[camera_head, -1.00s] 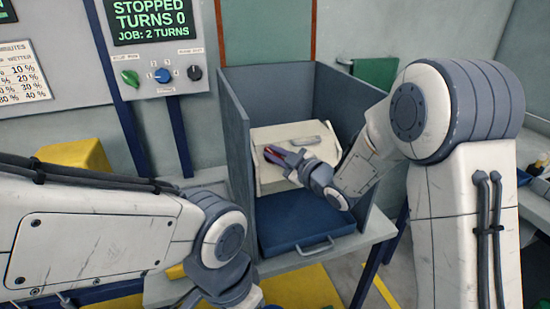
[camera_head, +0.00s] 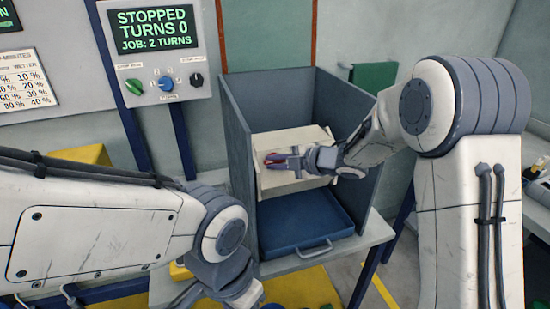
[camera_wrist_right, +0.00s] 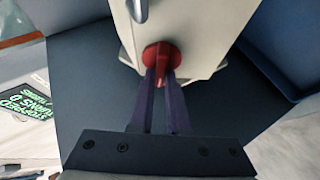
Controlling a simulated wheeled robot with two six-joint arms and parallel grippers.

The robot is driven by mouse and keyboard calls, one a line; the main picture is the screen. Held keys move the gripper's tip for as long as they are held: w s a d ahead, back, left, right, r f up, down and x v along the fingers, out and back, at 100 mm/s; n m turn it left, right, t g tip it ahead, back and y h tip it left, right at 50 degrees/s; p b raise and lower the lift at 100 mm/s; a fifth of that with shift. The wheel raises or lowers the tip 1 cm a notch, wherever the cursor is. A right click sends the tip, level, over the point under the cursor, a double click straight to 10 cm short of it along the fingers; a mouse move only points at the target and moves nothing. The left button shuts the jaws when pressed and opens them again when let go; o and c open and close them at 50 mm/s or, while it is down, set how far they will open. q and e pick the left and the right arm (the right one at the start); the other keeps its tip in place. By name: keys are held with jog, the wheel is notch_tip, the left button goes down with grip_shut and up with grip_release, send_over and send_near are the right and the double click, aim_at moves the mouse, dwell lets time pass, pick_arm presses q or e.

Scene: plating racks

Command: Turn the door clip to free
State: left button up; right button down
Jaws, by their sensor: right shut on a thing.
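The door clip (camera_wrist_right: 162,58) is a red round knob with a red bar, on the end of a cream box (camera_wrist_right: 195,25). In the right wrist view my right gripper (camera_wrist_right: 163,75) has its two fingers on either side of the red bar, shut on it. In the head view the right gripper (camera_head: 285,161) reaches in from the right across the front of the cream box (camera_head: 290,145), and a bit of the red clip (camera_head: 274,157) shows at its fingertips. My left gripper (camera_head: 240,292) is at the lower edge of the head view, partly cut off; its jaws are unclear.
The cream box sits inside a blue-grey bay with tall side walls (camera_head: 240,150). A blue tray (camera_head: 300,222) with a handle lies below it. A control panel (camera_head: 160,50) at the upper left reads STOPPED, TURNS 0, JOB: 2 TURNS.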

jog(key=shift+n, duration=0.4)
jog(key=c, duration=0.9)
grip_release()
jog(key=shift+s, duration=0.1)
jog(key=v, duration=1)
jog(key=shift+d+r, duration=0.1)
jog(key=shift+r, duration=0.1)
